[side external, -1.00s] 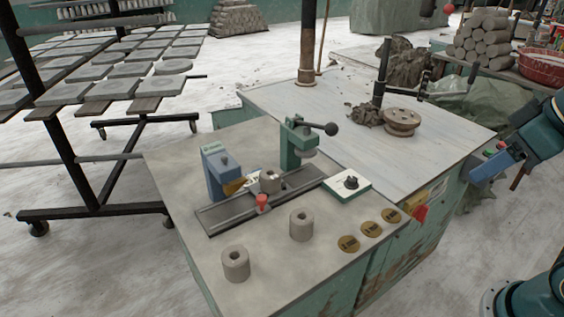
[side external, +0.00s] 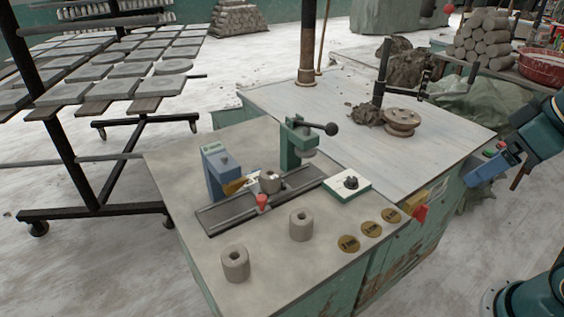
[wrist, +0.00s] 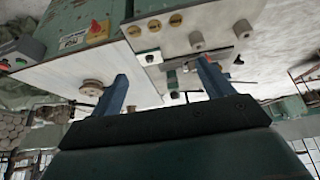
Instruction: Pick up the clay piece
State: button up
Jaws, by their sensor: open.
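Two grey clay pieces stand free on the bench top, each a short upright cylinder with a hole in its top. One clay piece (side external: 236,263) is near the front left corner, and another clay piece (side external: 301,225) is nearer the middle. A third similar piece (side external: 270,181) sits in the fixture on a dark rail. My gripper (side external: 485,172) is at the right edge of the side view, well away from them. In the wrist view my gripper (wrist: 165,80) has its two blue fingers wide apart with nothing held. Two clay pieces show beyond them, upside down and small.
A green press (side external: 291,145) with a black lever and a blue block (side external: 216,172) stand by the rail (side external: 222,215). A white-topped box (side external: 347,186) with a black knob is to the right. Several brass discs (side external: 371,229) lie along the bench edge. A wheel (side external: 402,120) stands behind.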

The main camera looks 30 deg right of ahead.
jog(key=shift+w+r, duration=0.1)
jog(key=shift+w, duration=0.05)
jog(key=m+g, duration=0.1)
send_over(269, 172)
jog(key=s, duration=0.5)
notch_tip(269, 172, down, 15)
jog(key=shift+w+a+h, duration=0.15)
jog(key=shift+a+h, duration=0.15)
jog(key=x, duration=0.8)
jog(key=shift+f, duration=0.2)
